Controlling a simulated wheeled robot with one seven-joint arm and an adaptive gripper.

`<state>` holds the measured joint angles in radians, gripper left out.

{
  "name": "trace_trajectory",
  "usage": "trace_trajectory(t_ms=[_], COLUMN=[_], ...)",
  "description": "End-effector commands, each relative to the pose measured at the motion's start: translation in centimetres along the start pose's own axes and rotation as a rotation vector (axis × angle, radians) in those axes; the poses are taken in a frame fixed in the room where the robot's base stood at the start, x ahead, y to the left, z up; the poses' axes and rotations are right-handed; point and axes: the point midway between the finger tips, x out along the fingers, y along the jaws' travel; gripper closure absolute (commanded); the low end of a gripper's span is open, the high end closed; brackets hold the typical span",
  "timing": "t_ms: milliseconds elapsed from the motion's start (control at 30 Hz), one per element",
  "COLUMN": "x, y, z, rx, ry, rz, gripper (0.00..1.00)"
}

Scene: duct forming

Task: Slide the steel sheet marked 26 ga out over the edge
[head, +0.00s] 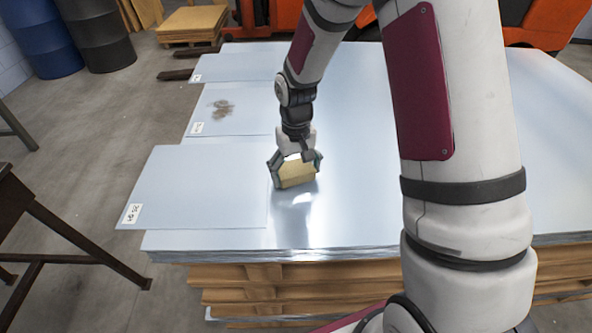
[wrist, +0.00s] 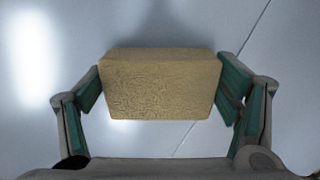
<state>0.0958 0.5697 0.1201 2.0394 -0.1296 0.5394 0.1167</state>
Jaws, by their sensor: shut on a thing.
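The near steel sheet (head: 200,190) lies flat on the stack and sticks out past its left side. Its small tag (head: 131,213) looks upside down and seems to read 26 ga. My gripper (head: 296,166) is shut on a tan block (head: 294,176), just right of this sheet's right edge, over the big top sheet (head: 350,110). In the wrist view the block (wrist: 160,85) sits between the two green-padded fingers, and a thin sheet edge line runs diagonally behind it. I cannot tell whether the block touches the metal.
Two more tagged sheets stick out left: a middle one (head: 245,110) with a brown stain and a far one (head: 235,67). The stack rests on wooden layers (head: 240,275). A dark steel-legged table (head: 60,225) stands left, with open floor between. Drums (head: 95,35) stand behind.

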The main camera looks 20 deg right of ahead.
Motion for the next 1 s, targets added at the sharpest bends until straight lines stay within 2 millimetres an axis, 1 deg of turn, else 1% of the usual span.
trace_trajectory(t_ms=[500, 600, 767, 1000], x=[1.0, 0.9, 0.2, -1.6], y=[0.0, 0.0, 0.0, 0.0], z=[0.0, 0.0, 0.0, 0.1], rx=[0.000, 0.000, 0.000, 0.000], ry=[0.000, 0.000, 0.000, 0.000], rz=[0.000, 0.000, 0.000, 0.000], gripper=[0.48, 0.48, 0.48, 0.48])
